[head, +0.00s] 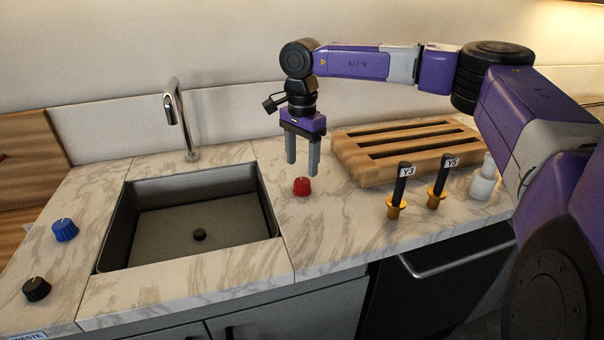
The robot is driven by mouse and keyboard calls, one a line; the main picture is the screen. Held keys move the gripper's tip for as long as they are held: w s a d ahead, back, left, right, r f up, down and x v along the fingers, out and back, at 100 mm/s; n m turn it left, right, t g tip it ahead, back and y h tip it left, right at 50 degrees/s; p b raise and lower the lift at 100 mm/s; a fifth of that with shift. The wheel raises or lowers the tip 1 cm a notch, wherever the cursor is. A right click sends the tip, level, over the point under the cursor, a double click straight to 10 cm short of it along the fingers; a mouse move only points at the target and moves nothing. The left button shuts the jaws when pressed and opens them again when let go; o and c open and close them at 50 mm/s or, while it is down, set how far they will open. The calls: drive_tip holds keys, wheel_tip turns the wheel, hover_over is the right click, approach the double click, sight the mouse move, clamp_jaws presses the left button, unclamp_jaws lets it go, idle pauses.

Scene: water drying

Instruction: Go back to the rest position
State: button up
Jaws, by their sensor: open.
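My gripper (303,172) points down above the counter, between the sink and the wooden rack. Its two grey fingers are apart with nothing between them. A red knob (302,187) is on the counter just below and in front of the fingers. Whether the fingertips touch the counter or the knob is hard to tell. My purple arm reaches in from the right, over the rack.
The sink (190,218) with its faucet (176,112) is on the left. A blue knob (65,230) and a black knob (37,289) are left of it. The slatted wooden rack (375,171), tools Y3 (399,190) and Y5 (438,184), and a white bottle (483,180) are on the right.

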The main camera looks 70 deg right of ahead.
drive_tip(key=shift+r, duration=1)
